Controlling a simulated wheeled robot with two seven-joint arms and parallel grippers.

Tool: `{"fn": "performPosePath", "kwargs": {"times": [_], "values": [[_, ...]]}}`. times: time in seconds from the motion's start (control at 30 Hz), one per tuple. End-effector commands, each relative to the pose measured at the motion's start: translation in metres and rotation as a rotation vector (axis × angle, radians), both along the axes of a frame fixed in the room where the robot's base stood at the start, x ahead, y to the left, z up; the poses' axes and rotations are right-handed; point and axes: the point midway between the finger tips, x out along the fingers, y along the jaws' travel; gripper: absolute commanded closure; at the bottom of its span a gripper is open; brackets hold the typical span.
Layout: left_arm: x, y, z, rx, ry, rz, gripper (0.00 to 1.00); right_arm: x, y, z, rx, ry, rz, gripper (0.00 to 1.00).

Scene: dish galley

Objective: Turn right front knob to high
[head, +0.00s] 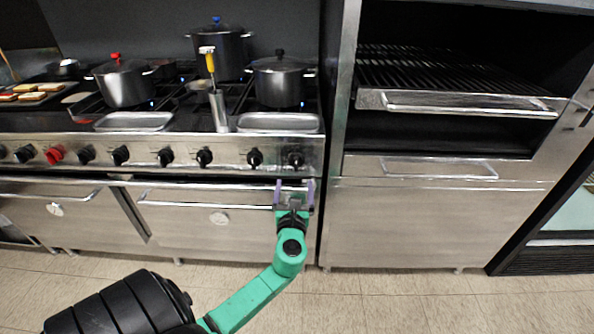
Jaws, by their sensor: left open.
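The stove's front panel (230,146) carries a row of knobs. The rightmost black knob (296,160) sits near the panel's right end, with another black knob (255,158) to its left. Their exact settings are too small to read. My left gripper (294,186) is open and empty, in front of the oven door just below the rightmost knob. Its two purple fingers are spread and point up toward that knob, apart from it as far as I can tell. My right gripper is not in view.
Steel pots (279,82) stand on the burners, with small blue glows near some. A canister (218,110) with a yellow-handled utensil and steel trays (279,122) line the front edge. The oven handle (205,203) lies below the knobs. A steel grill cabinet (430,220) stands right.

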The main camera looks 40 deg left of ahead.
Motion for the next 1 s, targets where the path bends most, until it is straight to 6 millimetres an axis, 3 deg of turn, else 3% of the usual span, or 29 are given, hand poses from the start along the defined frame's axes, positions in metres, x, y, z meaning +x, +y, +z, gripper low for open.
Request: {"fn": "performPosePath", "kwargs": {"times": [0.2, 0.33, 0.5, 0.7, 0.73, 0.77, 0.93, 1.0], "values": [[0.048, 0.037, 0.0, -0.002, -0.002, 0.001, 0.06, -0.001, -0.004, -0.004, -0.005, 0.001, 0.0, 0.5], [0.07, 0.053, -0.002, -0.003, 0.0, 0.001, 0.06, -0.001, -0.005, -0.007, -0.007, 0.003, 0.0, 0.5], [0.081, 0.062, -0.001, -0.006, 0.001, -0.001, 0.06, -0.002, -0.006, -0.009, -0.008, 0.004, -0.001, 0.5], [0.082, 0.062, -0.001, -0.006, 0.001, -0.001, 0.06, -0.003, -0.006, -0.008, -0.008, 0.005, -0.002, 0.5], [0.082, 0.062, -0.001, -0.006, 0.001, -0.001, 0.1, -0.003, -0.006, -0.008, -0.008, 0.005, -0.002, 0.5], [0.082, 0.062, -0.001, -0.006, 0.001, -0.001, 0.21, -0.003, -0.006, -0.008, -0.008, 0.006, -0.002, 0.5], [0.082, 0.062, -0.001, -0.006, 0.002, -0.001, 0.86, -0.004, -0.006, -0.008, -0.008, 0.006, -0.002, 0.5], [0.082, 0.062, -0.001, -0.006, 0.002, -0.001, 0.91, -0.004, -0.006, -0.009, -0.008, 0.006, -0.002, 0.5]]}}
